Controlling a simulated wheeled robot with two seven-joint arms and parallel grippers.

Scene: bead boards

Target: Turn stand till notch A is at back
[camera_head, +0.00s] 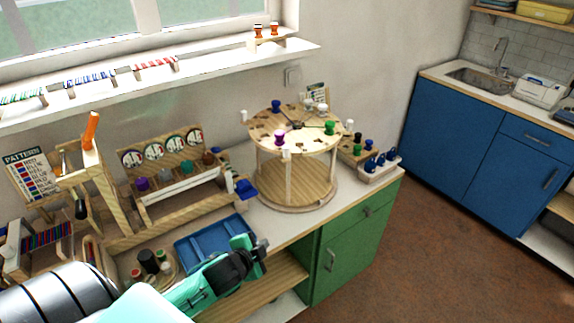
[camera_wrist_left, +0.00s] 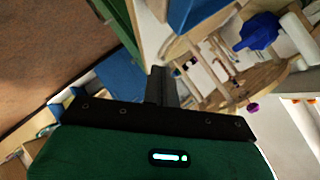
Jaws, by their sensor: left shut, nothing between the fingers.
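The round wooden stand (camera_head: 260,190) is on the counter, right of the middle of the head view. It has a top disc (camera_head: 280,146) on upright posts above a lower round base. Pegs with purple, green, blue and white tops stand around the top disc, and dark marks lie on it. No notch letter is readable, so I cannot tell where notch A is. My left gripper (camera_head: 256,253) is shut and empty, in front of the stand and apart from it, near the counter's front edge. Its narrow dark fingers also show in the left wrist view (camera_wrist_left: 161,86). My right gripper is not in view.
A blue tray (camera_head: 197,238) lies on the counter beside my left gripper. A wooden rack (camera_head: 183,192) with round dials stands left of the stand. A small peg block (camera_head: 372,170) is close on its right. A pattern card (camera_head: 29,174) stands at far left.

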